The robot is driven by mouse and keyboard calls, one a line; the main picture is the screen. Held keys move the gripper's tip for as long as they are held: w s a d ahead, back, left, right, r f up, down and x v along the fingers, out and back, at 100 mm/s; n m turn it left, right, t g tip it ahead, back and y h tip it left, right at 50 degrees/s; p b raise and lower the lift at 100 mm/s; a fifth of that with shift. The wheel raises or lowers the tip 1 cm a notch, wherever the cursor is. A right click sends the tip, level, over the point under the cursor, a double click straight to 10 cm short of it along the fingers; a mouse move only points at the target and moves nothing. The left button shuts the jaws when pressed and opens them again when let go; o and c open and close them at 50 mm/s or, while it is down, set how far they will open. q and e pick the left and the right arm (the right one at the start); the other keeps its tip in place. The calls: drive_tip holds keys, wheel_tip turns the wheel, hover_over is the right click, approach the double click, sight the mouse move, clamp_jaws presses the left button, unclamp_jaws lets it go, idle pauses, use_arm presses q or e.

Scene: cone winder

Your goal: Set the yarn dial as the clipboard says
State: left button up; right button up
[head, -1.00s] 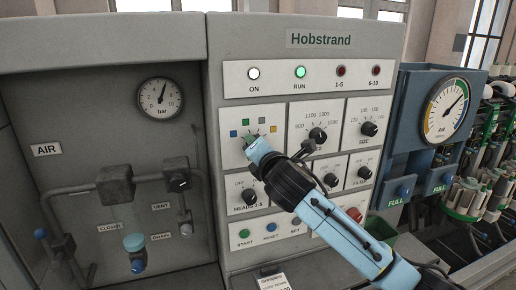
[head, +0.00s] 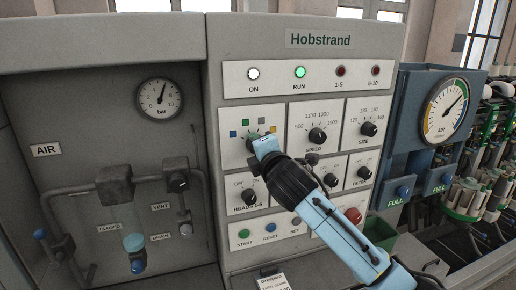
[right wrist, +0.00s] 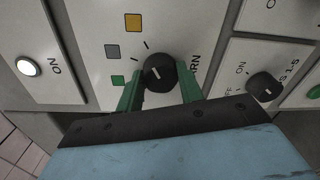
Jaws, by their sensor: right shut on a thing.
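The yarn dial (right wrist: 160,73) is a black knob with a white pointer line on a pale plate with coloured squares. An orange square (right wrist: 133,22), a grey square (right wrist: 112,52) and a green square (right wrist: 118,80) show in the right wrist view. A blue square (head: 233,134) shows in the head view. My right gripper (right wrist: 159,88) is shut on the knob, one green finger on each side. It also shows in the head view (head: 258,141), covering part of the dial. I cannot tell which square the pointer faces. A white sheet (head: 272,281), maybe the clipboard, is cut off at the bottom edge, its text unreadable.
The speed dial (head: 317,135) and size dial (head: 368,129) are right of the yarn dial. The heads dial (head: 249,197) is close below the gripper. A red button (head: 353,215) is beside my forearm. The green RUN lamp (head: 300,72) is lit.

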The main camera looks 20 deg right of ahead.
drive_tip(key=o, duration=1)
drive_tip(key=s+b, duration=0.2)
drive_tip(key=s, duration=1.1)
drive_tip(key=shift+s+d+r+b, duration=0.2)
drive_tip(key=shift+r+b, duration=0.1)
